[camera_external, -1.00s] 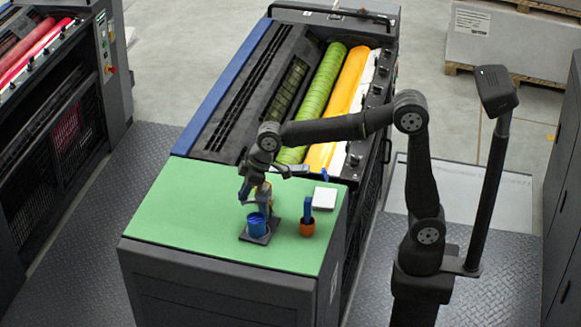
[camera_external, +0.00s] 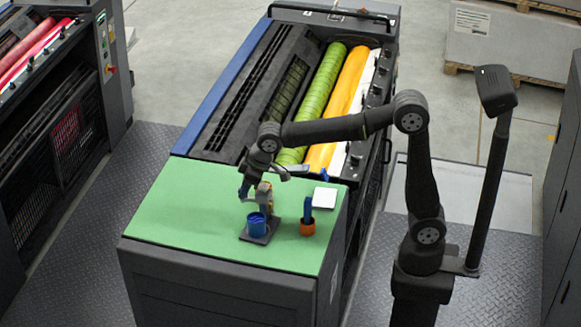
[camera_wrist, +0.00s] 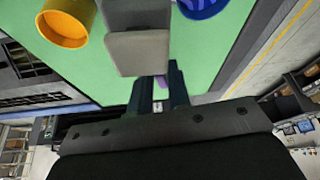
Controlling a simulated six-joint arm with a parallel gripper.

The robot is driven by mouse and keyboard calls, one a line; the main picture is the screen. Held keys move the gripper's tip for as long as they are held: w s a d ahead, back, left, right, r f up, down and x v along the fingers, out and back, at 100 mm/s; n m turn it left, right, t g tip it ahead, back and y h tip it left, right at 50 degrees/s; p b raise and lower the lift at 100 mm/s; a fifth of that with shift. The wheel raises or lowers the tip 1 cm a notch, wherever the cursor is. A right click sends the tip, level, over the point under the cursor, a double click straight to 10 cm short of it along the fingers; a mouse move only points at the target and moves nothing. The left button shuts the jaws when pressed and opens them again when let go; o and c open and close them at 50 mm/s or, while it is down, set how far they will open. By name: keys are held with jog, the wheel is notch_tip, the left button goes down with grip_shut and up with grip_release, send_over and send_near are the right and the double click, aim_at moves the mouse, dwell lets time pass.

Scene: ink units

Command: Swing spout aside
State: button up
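A small ink unit (camera_external: 265,191) with tan and grey parts stands on the green top, behind a blue cup (camera_external: 257,222) on a dark square plate (camera_external: 245,237). In the wrist view, an orange hollow round part (camera_wrist: 66,24) is at upper left, a grey block (camera_wrist: 138,48) at top middle and the blue cup (camera_wrist: 203,5) at upper right. I cannot tell for sure which part is the spout. My gripper (camera_external: 246,192) is beside the unit's left side. In the wrist view its dark fingers (camera_wrist: 160,95) are apart, with the grey block ahead of them and a small purple patch between.
An orange cup (camera_external: 307,228) holding a blue tool (camera_external: 308,207) stands to the right. A white pad (camera_external: 325,198) lies behind it. The press with green (camera_external: 316,100) and orange (camera_external: 345,95) rollers lies behind. The green top (camera_external: 170,220) is clear at left.

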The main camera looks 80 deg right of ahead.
jog(key=shift+o, duration=1.1)
jog(key=v, duration=1.7)
jog(key=shift+r, duration=0.25)
jog(key=x, duration=1.7)
jog(key=shift+f, duration=0.3)
jog(key=shift+r, duration=0.1)
